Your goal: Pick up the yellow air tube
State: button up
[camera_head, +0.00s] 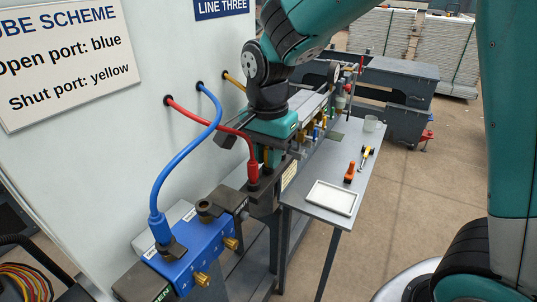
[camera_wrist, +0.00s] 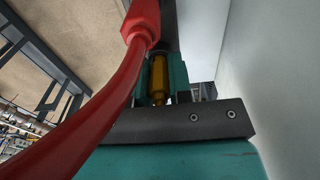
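The yellow air tube (camera_head: 234,82) leaves the white wall at its upper right port in the head view and runs behind my arm. Its yellow end (camera_wrist: 158,75) shows in the wrist view, between the two teal fingers of my gripper (camera_wrist: 160,80). The fingers sit close against both sides of it, and my gripper looks shut on it. In the head view my gripper (camera_head: 267,156) points down just behind the red tube's plug, with the yellow end partly visible between its fingers. The lower part of the yellow end and its seat are hidden.
The red tube (camera_head: 208,122) arches close beside my gripper and crosses the wrist view. The blue tube (camera_head: 190,138) is plugged into the blue valve block (camera_head: 190,255).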

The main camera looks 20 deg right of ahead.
grip_shut()
jog(key=shift+r, duration=0.15)
notch_tip(320, 180, up, 20)
jog(key=b, duration=0.2)
jog(key=shift+o, duration=0.6)
grip_release()
grip_shut()
jog(key=shift+f+b, duration=0.2)
jog(key=shift+b, duration=0.1)
